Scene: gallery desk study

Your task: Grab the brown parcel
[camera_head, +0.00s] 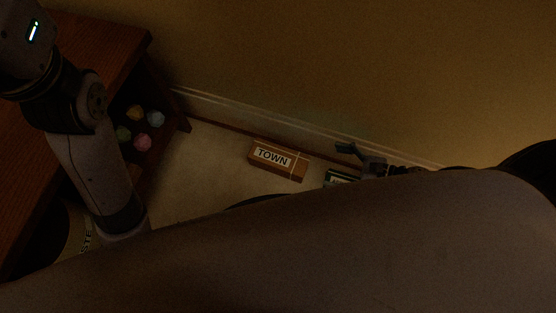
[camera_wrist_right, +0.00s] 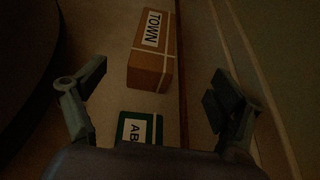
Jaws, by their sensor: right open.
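The brown parcel (camera_head: 278,160) lies on the pale floor near the wall. It has a white label reading TOWN and a light string across it. In the right wrist view the parcel (camera_wrist_right: 152,52) lies beyond the fingertips, apart from them. My right gripper (camera_wrist_right: 156,88) is open and empty, its fingers spread to either side. In the head view the right gripper (camera_head: 358,155) is to the right of the parcel, partly hidden by my large arm link. My left arm comes in from the left; its gripper is not visible.
A green box with a white label (camera_wrist_right: 138,128) lies nearer my right gripper than the parcel. A wooden desk (camera_head: 110,45) stands at left, with several coloured balls (camera_head: 142,142) beneath. The wall and skirting (camera_head: 225,107) run behind the parcel.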

